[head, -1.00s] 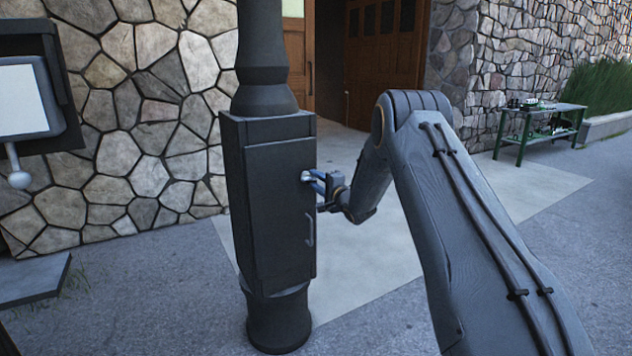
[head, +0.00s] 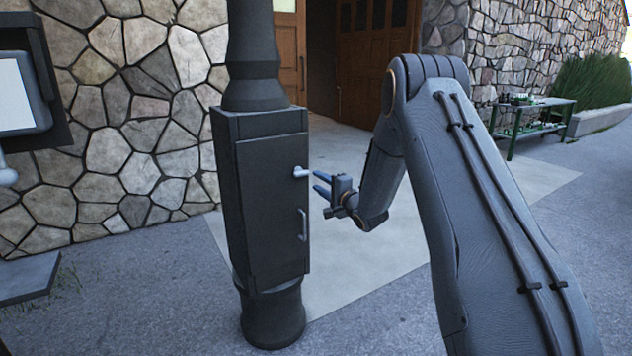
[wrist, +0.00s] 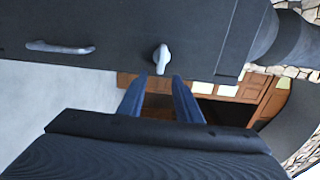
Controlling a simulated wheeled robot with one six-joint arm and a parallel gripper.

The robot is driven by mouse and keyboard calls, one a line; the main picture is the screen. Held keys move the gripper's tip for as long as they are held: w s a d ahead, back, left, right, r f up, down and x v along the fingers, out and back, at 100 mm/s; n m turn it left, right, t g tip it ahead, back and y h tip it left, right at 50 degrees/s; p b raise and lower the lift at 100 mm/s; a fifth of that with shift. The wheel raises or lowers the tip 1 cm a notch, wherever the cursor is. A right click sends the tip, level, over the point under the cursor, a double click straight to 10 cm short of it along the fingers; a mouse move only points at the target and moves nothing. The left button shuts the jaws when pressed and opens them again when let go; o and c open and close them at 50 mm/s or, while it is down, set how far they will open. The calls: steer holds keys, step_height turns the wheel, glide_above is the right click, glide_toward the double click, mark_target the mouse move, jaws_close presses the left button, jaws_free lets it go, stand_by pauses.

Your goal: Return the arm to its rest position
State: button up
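My gripper (head: 322,186) is just to the right of the dark cabinet (head: 262,215) built into a post. Its two blue fingers are apart and empty, pointing at the cabinet door. In the wrist view the fingers (wrist: 160,98) are spread, with the silver knob (wrist: 161,58) beyond their tips and a gap between. The knob also shows in the head view (head: 301,171), clear of the fingers. Below it on the door is a silver pull handle (head: 302,224). The door looks shut. My arm reaches in from the lower right.
A stone wall (head: 120,110) stands behind the post, with wooden doors (head: 375,60) and a dark opening. A green table (head: 535,107) with small items is at the back right. A white screen panel (head: 15,95) is at the left. Pale paving lies open right of the post.

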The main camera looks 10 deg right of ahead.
steer(key=shift+s, duration=0.1)
steer(key=s+a+n+g+h+p, duration=0.2)
steer(key=s+n+g, duration=0.5)
steer(key=s, duration=2)
steer(key=s+a+n+g+h+p, duration=0.2)
steer(key=s+n+g, duration=0.5)
steer(key=s, duration=2)
steer(key=g+h+p, duration=0.1)
steer(key=g, duration=0.2)
steer(key=shift+s+a+n+h, duration=0.3)
steer(key=shift+r, duration=0.1)
steer(key=shift+c, duration=0.3)
